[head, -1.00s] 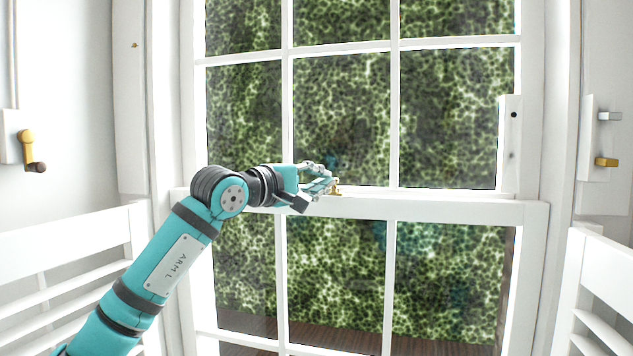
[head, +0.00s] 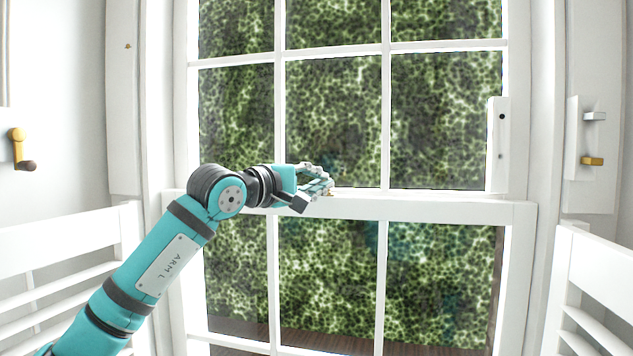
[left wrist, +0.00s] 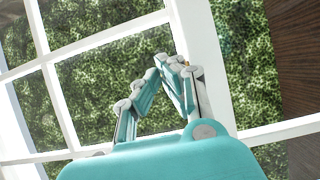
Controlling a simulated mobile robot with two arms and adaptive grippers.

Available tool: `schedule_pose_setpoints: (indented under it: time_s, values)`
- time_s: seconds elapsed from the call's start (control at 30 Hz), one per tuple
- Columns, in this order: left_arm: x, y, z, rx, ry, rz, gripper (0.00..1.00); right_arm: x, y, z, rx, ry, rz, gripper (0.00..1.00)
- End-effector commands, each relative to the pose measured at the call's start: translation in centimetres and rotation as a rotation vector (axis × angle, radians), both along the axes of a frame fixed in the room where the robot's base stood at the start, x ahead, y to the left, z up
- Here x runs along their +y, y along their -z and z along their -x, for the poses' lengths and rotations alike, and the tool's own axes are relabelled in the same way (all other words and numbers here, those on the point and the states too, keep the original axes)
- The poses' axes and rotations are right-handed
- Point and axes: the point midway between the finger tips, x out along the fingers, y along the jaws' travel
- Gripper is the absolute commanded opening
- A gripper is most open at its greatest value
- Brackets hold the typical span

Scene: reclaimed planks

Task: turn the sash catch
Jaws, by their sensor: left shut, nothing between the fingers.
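The sash catch (head: 330,193) is a small brass piece on the white meeting rail of the window (head: 430,208). Most of it is hidden behind my left fingers in the head view, so I cannot tell how its lever lies. My left gripper (head: 325,183) is shut and empty, with its fingertips right at the catch; I cannot tell if they touch it. In the left wrist view the fingers (left wrist: 172,63) come together in front of the white rail, with a speck of brass beside them. My right gripper is not in view.
A brass handle with a dark knob (head: 18,148) is on the left wall. On the right, a white panel holds a grey lever (head: 595,116) and a brass lever (head: 592,161). White slatted pieces (head: 600,285) stand at both lower sides. A white block (head: 499,145) stands at the right sash edge.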

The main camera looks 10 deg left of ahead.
Motion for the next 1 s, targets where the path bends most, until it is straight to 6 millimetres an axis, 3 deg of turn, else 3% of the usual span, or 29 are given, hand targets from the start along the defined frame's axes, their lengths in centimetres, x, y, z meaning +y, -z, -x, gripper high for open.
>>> schedule_pose_setpoints:
  time_s: [0.73, 1.0]
  values:
    - [0.1, 0.0, 0.0, 0.0, 0.0, 0.0, 0.0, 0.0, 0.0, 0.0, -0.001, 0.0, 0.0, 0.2]
    - [1.9, 0.2, 1.1, -0.003, 0.003, -0.001, 0.0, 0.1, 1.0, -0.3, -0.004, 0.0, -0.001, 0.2]
